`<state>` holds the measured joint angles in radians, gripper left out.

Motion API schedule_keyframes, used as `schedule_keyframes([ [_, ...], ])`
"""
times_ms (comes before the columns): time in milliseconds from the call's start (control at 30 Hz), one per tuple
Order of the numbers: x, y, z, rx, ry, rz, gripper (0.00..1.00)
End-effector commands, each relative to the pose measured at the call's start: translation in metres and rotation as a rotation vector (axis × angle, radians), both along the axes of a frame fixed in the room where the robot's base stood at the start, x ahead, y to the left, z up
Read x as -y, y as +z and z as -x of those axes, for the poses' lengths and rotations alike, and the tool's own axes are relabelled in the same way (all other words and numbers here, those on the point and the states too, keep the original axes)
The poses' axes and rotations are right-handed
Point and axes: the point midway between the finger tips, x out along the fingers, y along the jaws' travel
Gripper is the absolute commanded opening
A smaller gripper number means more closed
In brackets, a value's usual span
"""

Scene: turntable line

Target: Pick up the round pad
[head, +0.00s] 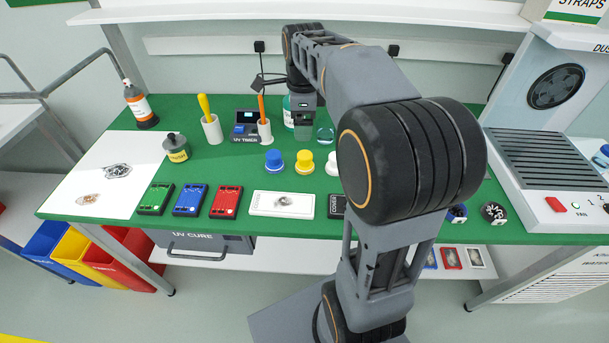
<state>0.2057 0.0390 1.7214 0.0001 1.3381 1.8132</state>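My gripper (303,131) points down over the back middle of the green bench, in front of a teal-labelled bottle (288,112). Its fingers are small and partly merged with the bottle behind, so I cannot tell whether they are open or shut. Just right of it is a round, clear greenish item (325,134); I cannot tell whether this is the round pad. A blue (275,160), a yellow (304,161) and a white (332,164) round knobbed piece stand in a row in front of the gripper. My arm hides the bench to their right.
An orange-handled tool stands in a white cup (265,133) close left of the gripper, beside the UV timer (244,132). A white tray (283,205) and red, blue and green boxes (190,200) line the front. A fan unit (550,130) stands right.

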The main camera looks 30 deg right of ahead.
Motion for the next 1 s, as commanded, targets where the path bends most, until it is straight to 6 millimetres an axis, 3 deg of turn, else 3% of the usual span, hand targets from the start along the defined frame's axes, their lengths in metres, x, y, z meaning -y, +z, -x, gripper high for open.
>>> schedule_keyframes([
  [33,0.004,-0.013,-0.006,-0.012,-0.071,-0.005,0.88],
  [300,0.013,-0.044,-0.016,-0.045,-0.252,-0.014,0.88],
  [600,0.013,-0.092,-0.017,-0.044,-0.254,-0.014,0.88],
  [1000,0.013,-0.123,-0.017,-0.045,-0.252,-0.014,0.88],
])
